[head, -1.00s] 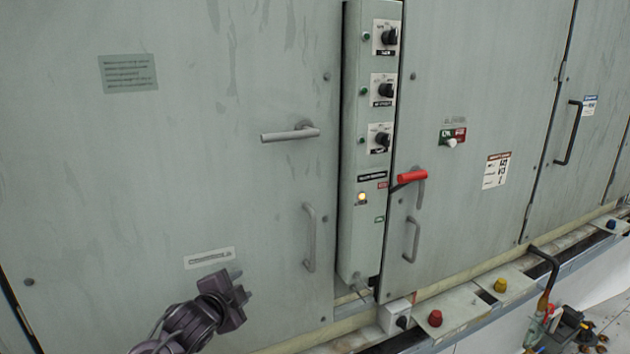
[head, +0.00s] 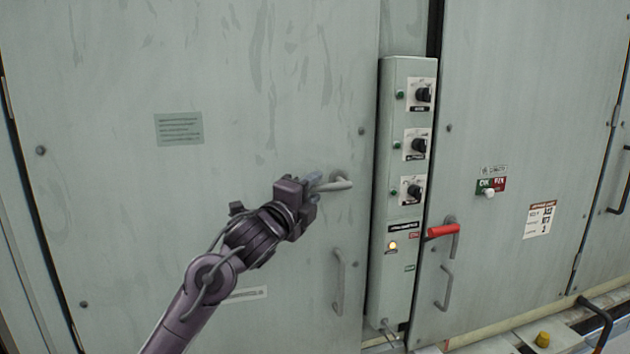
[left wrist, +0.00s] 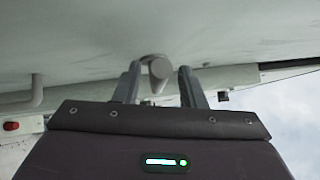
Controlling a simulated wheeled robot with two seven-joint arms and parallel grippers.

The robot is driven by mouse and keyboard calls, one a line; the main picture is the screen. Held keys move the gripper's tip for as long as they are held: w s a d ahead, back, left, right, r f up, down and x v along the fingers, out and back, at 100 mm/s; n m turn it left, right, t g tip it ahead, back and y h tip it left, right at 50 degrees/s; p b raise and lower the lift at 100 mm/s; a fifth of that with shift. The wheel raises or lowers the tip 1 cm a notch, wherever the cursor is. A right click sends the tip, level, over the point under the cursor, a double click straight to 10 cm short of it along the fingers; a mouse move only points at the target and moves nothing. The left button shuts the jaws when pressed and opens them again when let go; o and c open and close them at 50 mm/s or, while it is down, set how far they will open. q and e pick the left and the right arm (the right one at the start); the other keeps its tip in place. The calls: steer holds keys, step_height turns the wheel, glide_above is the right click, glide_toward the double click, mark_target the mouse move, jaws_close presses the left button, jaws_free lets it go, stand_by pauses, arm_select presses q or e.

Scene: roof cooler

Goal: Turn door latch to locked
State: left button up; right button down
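A grey lever door latch (head: 341,184) sticks out of the large left door panel and points left, roughly level. My left gripper (head: 318,183) is at the latch's free end. In the left wrist view its two fingers (left wrist: 158,84) stand apart, open, with the round end of the latch (left wrist: 158,69) between them and gaps showing at the sides. Most of the lever's length is hidden by the gripper in the head view. My right gripper is not in view.
A narrow control box (head: 404,200) with several knobs stands right of the latch. A red-gripped handle (head: 444,231) is on the right door. A grey pull handle (head: 338,282) sits below the latch. A yellow knob (head: 542,339) is at lower right.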

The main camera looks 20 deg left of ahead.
arm_select(q)
steer(key=shift+w, duration=0.5)
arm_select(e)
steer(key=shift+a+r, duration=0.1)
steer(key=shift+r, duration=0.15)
arm_select(q)
steer(key=shift+c, duration=0.4)
steer(key=shift+d, duration=0.1)
jaws_close()
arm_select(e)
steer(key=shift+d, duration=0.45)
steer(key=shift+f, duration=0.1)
